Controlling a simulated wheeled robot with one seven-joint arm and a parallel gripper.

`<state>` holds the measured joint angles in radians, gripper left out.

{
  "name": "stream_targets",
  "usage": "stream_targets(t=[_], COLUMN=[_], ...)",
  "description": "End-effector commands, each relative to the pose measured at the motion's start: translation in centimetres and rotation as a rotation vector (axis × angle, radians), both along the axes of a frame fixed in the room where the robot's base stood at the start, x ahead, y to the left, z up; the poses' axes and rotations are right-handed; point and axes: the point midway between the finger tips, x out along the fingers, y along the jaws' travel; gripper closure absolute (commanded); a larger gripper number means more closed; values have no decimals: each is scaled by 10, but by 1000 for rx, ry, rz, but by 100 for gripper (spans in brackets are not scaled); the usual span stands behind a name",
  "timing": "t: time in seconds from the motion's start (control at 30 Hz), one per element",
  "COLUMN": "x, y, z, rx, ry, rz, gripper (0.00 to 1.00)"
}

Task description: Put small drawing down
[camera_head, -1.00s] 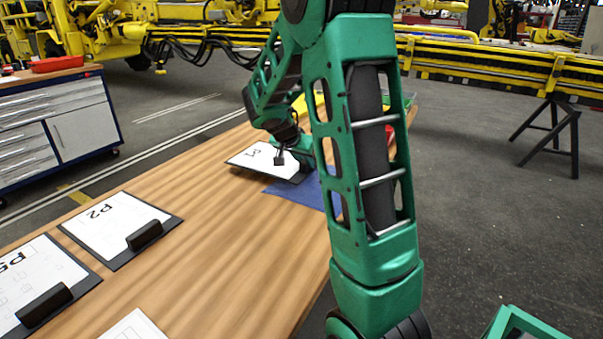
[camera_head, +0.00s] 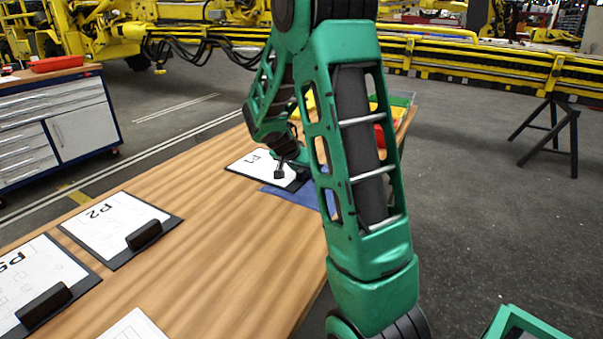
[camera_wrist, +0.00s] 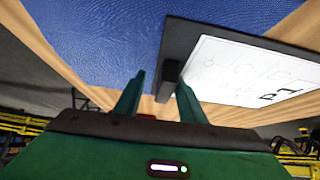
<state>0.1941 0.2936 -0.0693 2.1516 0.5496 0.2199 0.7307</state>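The small drawing marked P1 (camera_head: 262,166) is a white sheet on a black clipboard. It lies at the far part of the wooden table, partly over a blue mat (camera_head: 272,190). The drawing (camera_wrist: 245,75) and the mat (camera_wrist: 90,40) also show in the wrist view. My gripper (camera_wrist: 161,85) is at the clipboard's black clip (camera_wrist: 169,78). Its two green fingers are apart, with the clip between them, close to the right finger and with a gap to the left one. In the head view my arm hides part of the mat and gripper.
Clipboards P2 (camera_head: 105,222) and P5 (camera_head: 35,280) lie on the table (camera_head: 210,240) at left, and another white sheet (camera_head: 135,325) at the near edge. Coloured bins (camera_head: 400,100) stand at the far end. A grey drawer cabinet (camera_head: 80,130) stands left.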

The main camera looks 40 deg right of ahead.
Motion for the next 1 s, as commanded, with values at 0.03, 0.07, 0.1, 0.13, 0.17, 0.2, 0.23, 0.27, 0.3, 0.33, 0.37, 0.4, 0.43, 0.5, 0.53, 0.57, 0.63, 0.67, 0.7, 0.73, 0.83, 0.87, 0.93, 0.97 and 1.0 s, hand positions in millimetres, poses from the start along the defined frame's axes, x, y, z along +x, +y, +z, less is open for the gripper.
stream_targets(t=[0.03, 0.07, 0.1, 0.13, 0.17, 0.2, 0.23, 0.27, 0.3, 0.33, 0.37, 0.4, 0.43, 0.5, 0.53, 0.57, 0.63, 0.67, 0.7, 0.73, 0.83, 0.87, 0.93, 0.97, 1.0], x=[-1, -1, -1, -1, -1, -1, -1, -1, -2, -2, -4, -5, -7, -9, -11, -12, -14, -16, -17, -18, -21, -22, -23, -24, -25], y=[1, 1, 1, 1, 1, 1, 3, 5, 8, 11, 14, 18, 22, 31, 34, 38, 47, 50, 54, 57, 64, 66, 70, 71, 72], z=[-3, -3, -2, -2, -1, 2, 4, 6, 11, 15, 19, 25, 30, 41, 46, 51, 62, 66, 71, 75, 85, 88, 92, 93, 94], rx=[4, 4, 4, 3, 4, 4, 4, 3, 3, 2, 2, 1, 1, 0, 0, 0, 0, -1, 0, 0, 0, 0, -1, -1, 1], ry=[6, 6, 6, 6, 5, 4, 5, 4, 1, 0, 0, -1, -2, -3, -3, -3, -3, -2, -3, -3, -2, -2, -1, 0, 0], rz=[2, 2, 2, 2, 1, 2, 2, 3, 4, 4, 4, 3, 3, 5, 3, 3, 5, 4, 3, 5, 3, 3, 2, 1, 1], gripper=[63, 63, 63, 63, 63, 63, 63, 63, 63, 63, 63, 63, 63, 63, 63, 63, 63, 63, 63, 63, 63, 63, 63, 63, 63])
